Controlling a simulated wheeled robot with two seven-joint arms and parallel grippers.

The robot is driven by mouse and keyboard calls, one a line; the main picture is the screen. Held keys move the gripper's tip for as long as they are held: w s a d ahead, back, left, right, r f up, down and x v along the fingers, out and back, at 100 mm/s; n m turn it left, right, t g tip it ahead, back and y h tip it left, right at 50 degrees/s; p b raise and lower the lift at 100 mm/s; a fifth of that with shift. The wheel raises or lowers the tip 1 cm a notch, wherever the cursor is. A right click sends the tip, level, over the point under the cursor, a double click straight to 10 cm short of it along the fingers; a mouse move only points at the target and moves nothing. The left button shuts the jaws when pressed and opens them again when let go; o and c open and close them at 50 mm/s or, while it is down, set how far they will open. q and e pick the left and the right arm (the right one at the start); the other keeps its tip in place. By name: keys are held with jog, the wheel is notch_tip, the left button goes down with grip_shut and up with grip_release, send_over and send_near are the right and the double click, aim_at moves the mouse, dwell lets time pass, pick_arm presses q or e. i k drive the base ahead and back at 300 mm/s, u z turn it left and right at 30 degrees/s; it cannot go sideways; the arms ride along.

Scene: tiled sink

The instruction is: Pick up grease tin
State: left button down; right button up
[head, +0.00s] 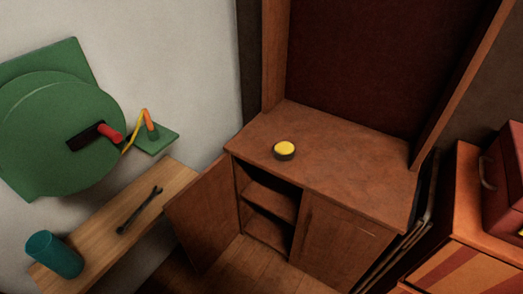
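The grease tin (284,150) is a small round tin with a dark side and a yellow top. It sits upright on top of the brown wooden cabinet (345,178), left of the middle of that surface, with nothing touching it. Neither of my grippers shows in the head view.
The cabinet's left door (204,215) stands open and its shelves look empty. At left, a wooden bench (95,245) holds a wrench (140,210) and a teal cup (54,254) below a green wall machine (60,130). A red box (505,180) stands at right.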

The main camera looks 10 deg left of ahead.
aim_at(283, 151)
jog(key=u, duration=0.9)
jog(key=i, duration=0.4)
jog(key=z, duration=0.05)
